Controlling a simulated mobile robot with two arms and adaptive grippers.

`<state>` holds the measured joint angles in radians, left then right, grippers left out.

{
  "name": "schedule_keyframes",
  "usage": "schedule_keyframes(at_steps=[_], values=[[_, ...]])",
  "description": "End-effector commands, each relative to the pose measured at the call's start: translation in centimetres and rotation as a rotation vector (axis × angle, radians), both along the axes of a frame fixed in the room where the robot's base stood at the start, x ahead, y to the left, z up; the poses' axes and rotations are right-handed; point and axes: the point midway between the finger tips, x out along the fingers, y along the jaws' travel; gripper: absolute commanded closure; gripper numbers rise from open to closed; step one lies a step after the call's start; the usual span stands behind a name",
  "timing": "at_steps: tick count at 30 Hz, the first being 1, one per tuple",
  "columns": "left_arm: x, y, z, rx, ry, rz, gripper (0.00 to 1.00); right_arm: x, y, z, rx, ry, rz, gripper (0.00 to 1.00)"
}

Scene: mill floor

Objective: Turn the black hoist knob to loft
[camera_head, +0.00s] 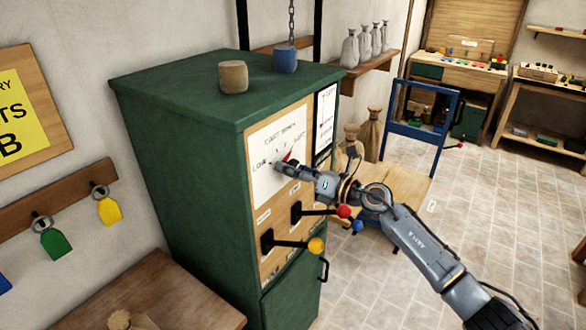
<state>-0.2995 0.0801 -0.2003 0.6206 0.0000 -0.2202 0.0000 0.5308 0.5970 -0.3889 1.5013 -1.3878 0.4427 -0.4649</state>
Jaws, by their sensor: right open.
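The green cabinet (180,150) has a white dial plate (266,140) with printed labels on its upper front. The lettering is too small to read surely. A small red pointer mark (288,156) shows on the plate, just above the fingers. My right gripper (279,168) is at the plate, fingers toward its lower middle, and is open. The black knob cannot be made out apart from the gripper, which covers that spot; contact cannot be told. My left gripper is not in view.
Below the plate, levers with a red ball (344,212) and a yellow ball (316,245) stick out from the cabinet. A blue ball (358,226) is close by. A blue frame (420,127) stands by a low wooden platform (405,185). The tiled floor at right is clear.

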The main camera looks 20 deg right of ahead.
Motion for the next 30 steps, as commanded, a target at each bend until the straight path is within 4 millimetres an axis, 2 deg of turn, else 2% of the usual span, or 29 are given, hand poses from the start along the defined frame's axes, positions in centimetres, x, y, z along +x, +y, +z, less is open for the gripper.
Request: schedule_keyframes(at_steps=[5, 8, 15, 21, 30], values=[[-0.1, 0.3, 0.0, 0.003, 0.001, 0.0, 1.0, -0.4, -0.4, 0.0, 0.0, 0.0, -0.001, 0.35], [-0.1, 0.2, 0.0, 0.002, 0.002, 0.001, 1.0, -1.3, -1.2, -0.1, -0.001, 0.001, -0.001, 0.35], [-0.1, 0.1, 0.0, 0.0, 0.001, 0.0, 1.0, -5.4, -4.3, -0.2, -0.003, 0.003, -0.001, 0.35], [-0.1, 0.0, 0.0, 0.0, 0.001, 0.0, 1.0, -8.0, -6.3, -0.2, 0.0, 0.003, -0.001, 0.35], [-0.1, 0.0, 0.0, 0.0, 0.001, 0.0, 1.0, -9.4, -7.4, 0.0, -0.001, -0.001, 0.0, 0.35]])
